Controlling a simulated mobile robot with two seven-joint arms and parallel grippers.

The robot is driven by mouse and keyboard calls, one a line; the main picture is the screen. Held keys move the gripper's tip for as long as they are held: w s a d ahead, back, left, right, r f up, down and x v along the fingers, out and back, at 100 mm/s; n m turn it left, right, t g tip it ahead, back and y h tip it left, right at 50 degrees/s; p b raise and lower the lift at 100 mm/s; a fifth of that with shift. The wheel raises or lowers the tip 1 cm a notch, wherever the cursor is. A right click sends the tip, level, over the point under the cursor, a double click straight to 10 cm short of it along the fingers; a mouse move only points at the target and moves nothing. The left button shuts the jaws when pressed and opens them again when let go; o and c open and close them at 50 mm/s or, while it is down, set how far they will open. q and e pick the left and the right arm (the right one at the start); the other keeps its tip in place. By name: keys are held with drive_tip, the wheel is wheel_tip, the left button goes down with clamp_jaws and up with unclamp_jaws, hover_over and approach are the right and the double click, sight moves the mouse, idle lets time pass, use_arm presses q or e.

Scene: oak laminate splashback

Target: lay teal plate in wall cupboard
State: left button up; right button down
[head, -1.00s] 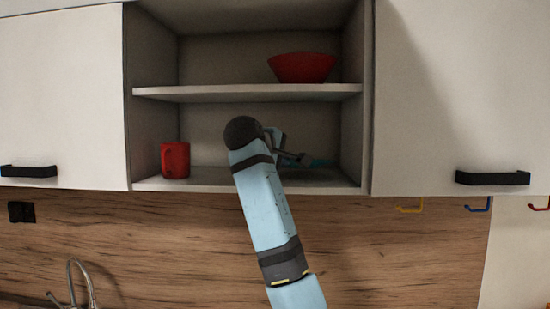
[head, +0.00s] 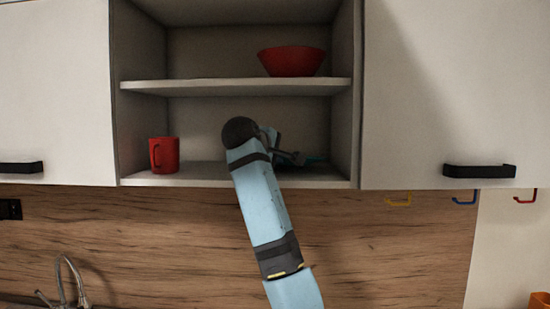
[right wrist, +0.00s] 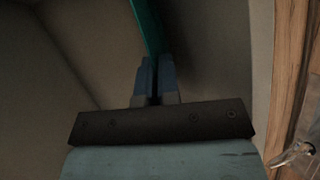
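The teal plate shows as a thin sliver (head: 316,160) on the lower shelf level of the open wall cupboard (head: 235,88), right of the middle. Most of it is hidden by my right arm and gripper. In the right wrist view the plate (right wrist: 147,25) is seen edge-on and runs up from between the fingers. My right gripper (head: 298,158) is inside the lower compartment; in the right wrist view its fingers (right wrist: 157,75) are closed on the plate's edge. I cannot tell whether the plate touches the shelf. My left gripper is out of view.
A red mug (head: 165,155) stands at the left of the lower shelf. A red bowl (head: 291,62) sits on the upper shelf, above my gripper. Closed white doors flank the cupboard. Free shelf lies between the mug and my arm. A tap (head: 70,280) is lower left.

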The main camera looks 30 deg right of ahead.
drive_tip(key=shift+f, duration=0.5)
drive_tip(key=c, duration=1.3)
unclamp_jaws()
